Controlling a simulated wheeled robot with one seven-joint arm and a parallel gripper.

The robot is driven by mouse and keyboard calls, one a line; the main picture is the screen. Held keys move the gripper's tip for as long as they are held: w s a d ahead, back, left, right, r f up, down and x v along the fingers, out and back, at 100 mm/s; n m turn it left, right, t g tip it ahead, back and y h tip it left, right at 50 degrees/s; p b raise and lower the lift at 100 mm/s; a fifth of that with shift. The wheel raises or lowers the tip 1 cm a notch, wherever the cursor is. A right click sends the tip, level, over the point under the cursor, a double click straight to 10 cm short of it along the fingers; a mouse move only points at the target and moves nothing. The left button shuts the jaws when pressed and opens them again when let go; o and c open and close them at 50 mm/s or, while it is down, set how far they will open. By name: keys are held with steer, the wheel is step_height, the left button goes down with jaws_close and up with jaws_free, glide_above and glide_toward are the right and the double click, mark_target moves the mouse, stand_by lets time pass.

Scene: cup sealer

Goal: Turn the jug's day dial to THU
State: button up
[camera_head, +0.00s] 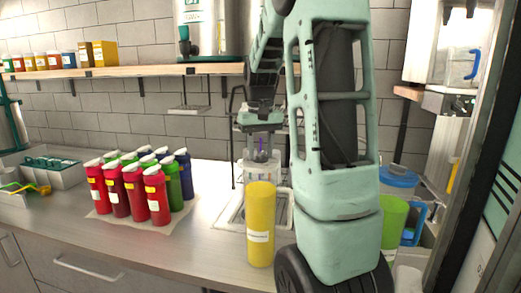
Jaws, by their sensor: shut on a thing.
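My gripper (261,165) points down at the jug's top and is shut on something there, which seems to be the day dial. The fingertips and the jug's top overlap in this view, so the dial's face and the day it shows cannot be read.
Several red, green and blue bottles (130,190) stand on a mat at the left. A grey bin (50,170) is farther left. A green jug (392,218) and a blue-lidded container (398,177) stand to the right, behind my arm. A wooden shelf (130,71) runs along the wall.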

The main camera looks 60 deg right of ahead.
steer(key=shift+n, duration=0.6)
steer(key=o, duration=1)
steer(key=shift+r, duration=0.15)
step_height(320, 180, up, 17)
steer(key=shift+r+b, duration=0.1)
steer(key=shift+b, duration=1.1)
